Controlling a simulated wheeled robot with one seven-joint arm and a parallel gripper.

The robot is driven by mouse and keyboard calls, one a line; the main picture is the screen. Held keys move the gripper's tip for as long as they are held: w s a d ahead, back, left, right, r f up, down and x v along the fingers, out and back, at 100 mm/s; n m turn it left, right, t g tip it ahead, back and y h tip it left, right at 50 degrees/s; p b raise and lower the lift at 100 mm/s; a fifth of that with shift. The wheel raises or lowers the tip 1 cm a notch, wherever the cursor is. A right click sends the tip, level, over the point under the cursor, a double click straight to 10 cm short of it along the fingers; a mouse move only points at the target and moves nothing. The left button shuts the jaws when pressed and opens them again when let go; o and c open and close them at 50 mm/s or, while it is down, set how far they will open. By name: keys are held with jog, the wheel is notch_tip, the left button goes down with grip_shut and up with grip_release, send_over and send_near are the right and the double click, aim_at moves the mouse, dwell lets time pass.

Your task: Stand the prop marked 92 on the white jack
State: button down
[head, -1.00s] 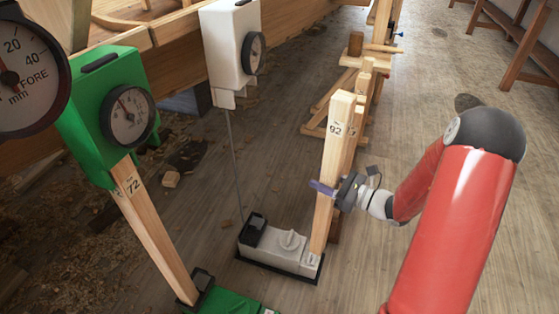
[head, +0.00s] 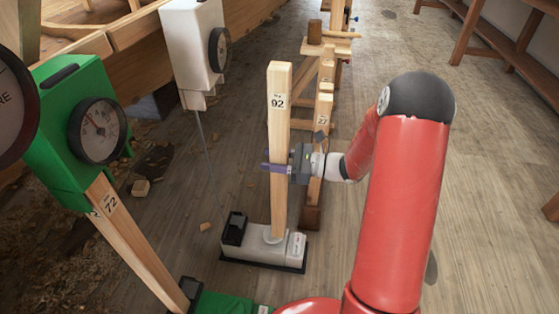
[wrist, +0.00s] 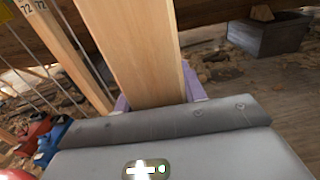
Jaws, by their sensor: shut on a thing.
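The prop marked 92 (head: 279,150) is a pale wooden post, upright in the head view. My gripper (head: 277,168) is shut on it around mid-height, with purple fingers on both sides; the wrist view also shows the prop (wrist: 135,50) between the fingers. The white jack (head: 262,246) is a low white base on the floor. A white gauge head (head: 192,45) hangs above, with a thin rod running down towards the jack's black holder (head: 235,227).
A green gauge head (head: 75,130) sits on a tilted prop marked 72 (head: 135,240) at left, over a green jack (head: 225,304). A rack (head: 320,125) with other props stands behind my gripper. Floor at right is mostly clear.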

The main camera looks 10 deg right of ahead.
jog(key=w+a+f+b, duration=0.3)
jog(key=a, duration=0.5)
jog(key=w+a+f+b, duration=0.3)
jog(key=a, duration=0.5)
jog(key=shift+w+a+f+b, duration=0.25)
jog(key=shift+w+a+b, duration=0.05)
jog(key=shift+w+b, duration=0.1)
dwell(1.8)
jog(key=shift+f+b, duration=0.3)
jog(key=shift+f, duration=0.05)
dwell(0.8)
jog(key=shift+a, duration=0.15)
dwell(0.6)
jog(key=c, duration=0.7)
grip_release()
jog(key=shift+c, duration=0.2)
jog(key=shift+f, duration=0.15)
